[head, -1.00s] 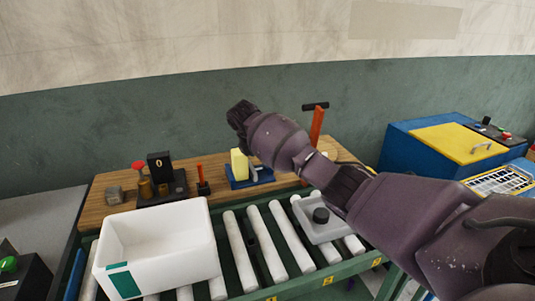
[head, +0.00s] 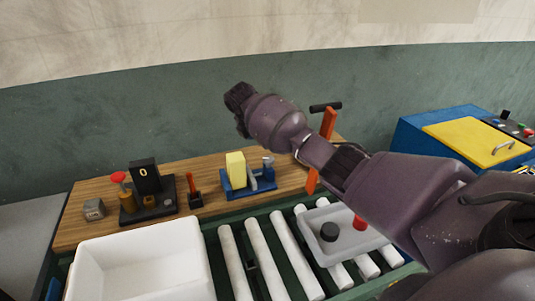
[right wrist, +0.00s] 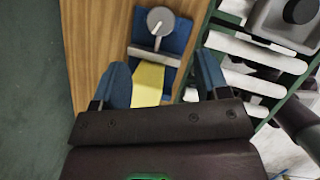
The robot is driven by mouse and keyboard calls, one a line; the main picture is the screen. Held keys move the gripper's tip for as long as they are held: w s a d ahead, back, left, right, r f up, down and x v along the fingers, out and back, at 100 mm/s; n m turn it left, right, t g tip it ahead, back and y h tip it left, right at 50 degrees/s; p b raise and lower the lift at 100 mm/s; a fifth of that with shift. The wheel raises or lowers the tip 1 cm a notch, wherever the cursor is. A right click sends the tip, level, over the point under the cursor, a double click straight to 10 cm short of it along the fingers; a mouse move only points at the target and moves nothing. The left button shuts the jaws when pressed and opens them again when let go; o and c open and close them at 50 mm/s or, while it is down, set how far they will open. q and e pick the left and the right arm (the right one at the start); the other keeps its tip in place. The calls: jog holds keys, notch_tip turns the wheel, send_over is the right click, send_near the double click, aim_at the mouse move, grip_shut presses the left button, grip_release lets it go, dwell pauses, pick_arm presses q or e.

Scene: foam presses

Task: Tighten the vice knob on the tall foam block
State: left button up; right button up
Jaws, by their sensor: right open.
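The tall foam block (head: 235,168) is yellow and stands upright in a blue vice (head: 256,189) on the wooden bench. In the right wrist view the foam block (right wrist: 148,83) shows from above, with a grey jaw bar (right wrist: 154,56) across it and a round grey vice knob (right wrist: 160,20) with a small pale handle beyond. In the head view, the grey-blue knob end (head: 268,163) is at the vice's right. My right gripper (right wrist: 161,62) is open and empty above the vice, its blue fingers on either side of the block. My left gripper is out of view.
A black unit with a red knob (head: 146,178) and a small orange-handled tool (head: 193,188) stand left of the vice. A white bin (head: 146,262) and a grey tray (head: 345,232) sit on rollers in front.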

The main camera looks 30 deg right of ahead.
aim_at(269, 158)
jog(key=x, duration=0.8)
jog(key=shift+p+x, duration=0.3)
jog(key=shift+x, duration=0.85)
jog(key=shift+c, duration=0.5)
jog(key=c, duration=0.8)
